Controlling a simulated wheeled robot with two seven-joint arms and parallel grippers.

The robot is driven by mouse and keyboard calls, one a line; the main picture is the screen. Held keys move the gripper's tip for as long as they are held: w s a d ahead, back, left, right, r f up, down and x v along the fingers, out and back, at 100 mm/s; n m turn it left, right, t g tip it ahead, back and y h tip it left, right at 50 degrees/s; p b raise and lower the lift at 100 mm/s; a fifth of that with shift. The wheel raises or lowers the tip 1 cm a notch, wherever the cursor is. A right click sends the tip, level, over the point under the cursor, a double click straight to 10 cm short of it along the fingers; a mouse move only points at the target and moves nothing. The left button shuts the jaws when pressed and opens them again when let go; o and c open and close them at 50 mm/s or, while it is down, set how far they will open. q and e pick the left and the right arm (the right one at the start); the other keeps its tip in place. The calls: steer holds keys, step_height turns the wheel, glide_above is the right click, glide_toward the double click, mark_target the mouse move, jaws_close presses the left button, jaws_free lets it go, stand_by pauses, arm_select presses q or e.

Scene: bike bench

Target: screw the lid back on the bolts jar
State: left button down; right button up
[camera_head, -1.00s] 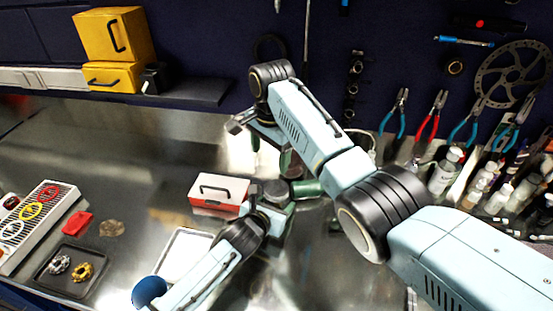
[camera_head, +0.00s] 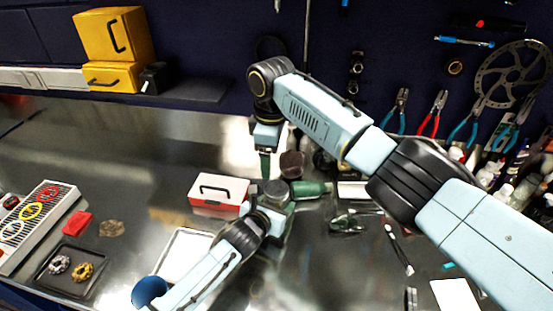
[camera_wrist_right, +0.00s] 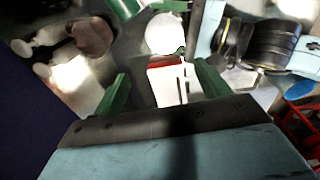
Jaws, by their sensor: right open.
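The bolts jar (camera_head: 275,187) stands beside the red-and-white box, with a round grey top. From above it shows as a pale disc (camera_wrist_right: 166,33) in the right wrist view; I cannot tell whether this is the lid or the open mouth. My left gripper (camera_head: 274,208) is at the jar with its green fingers against the side; the grip is partly hidden. My right gripper (camera_head: 266,168) points down just behind and above the jar.
The red-and-white box (camera_head: 218,192) is close on the jar's left. A green bottle (camera_head: 312,189) lies at its right. A pale tray (camera_head: 184,254) is in front. Tools and small bottles crowd the right.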

mark_target(277, 188)
arm_select(q)
steer(key=shift+f, duration=0.1)
arm_select(e)
steer(key=n, duration=0.3)
steer(key=d+n, duration=0.1)
steer(key=n, duration=0.2)
steer(key=s+f+n, duration=0.1)
steer(key=n, duration=0.2)
steer(key=shift+d+g, duration=0.25)
steer(key=shift+g, duration=0.15)
steer(key=shift+f, duration=4.05)
